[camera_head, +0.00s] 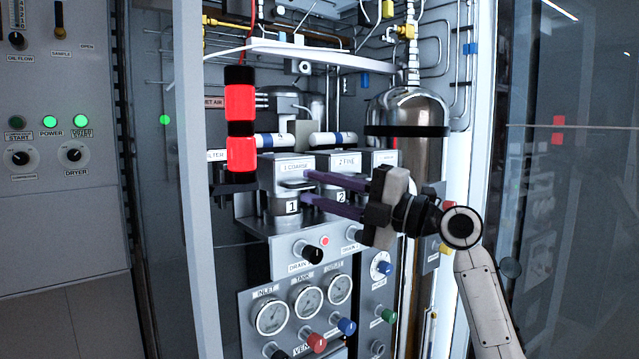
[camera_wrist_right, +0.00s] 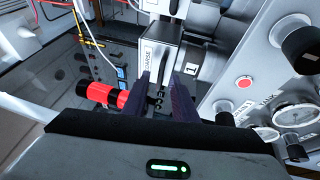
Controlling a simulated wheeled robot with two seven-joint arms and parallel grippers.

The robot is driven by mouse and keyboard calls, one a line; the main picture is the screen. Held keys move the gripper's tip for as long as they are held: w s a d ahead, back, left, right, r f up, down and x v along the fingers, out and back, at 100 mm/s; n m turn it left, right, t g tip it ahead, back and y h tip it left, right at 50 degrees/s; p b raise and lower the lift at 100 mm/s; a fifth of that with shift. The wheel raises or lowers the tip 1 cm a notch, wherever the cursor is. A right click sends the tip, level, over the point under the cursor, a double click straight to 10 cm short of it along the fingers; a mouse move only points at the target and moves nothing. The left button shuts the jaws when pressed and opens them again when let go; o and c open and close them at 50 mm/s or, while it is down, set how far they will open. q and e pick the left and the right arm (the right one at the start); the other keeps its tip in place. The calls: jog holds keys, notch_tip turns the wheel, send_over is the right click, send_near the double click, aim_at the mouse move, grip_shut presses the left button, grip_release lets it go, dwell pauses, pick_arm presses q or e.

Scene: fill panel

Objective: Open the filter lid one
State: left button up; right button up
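The lid of filter one, a grey metal block labelled "1 COARSE" (camera_head: 287,166), sits closed on the filter body marked "1" (camera_head: 292,207). A small ledge or handle (camera_head: 296,184) sticks out from its front. My right gripper (camera_head: 304,187) reaches in from the right with its two purple fingers apart, one above the other, at the handle's height. In the right wrist view the fingers (camera_wrist_right: 167,92) stand on either side of the lid's front (camera_wrist_right: 157,60). I cannot tell whether they touch the handle. My left gripper is not in view.
Filter two's lid, "2 FINE" (camera_head: 345,162), sits just right, behind my fingers. A red and black cylinder (camera_head: 240,105) stands close on the left. Drain knobs (camera_head: 313,254) and gauges (camera_head: 272,317) lie below. A steel tank (camera_head: 410,105) and the cabinet frame (camera_head: 197,200) bound the space.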

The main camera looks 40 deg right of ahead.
jog(key=shift+c, duration=0.2)
grip_shut()
dwell(1.3)
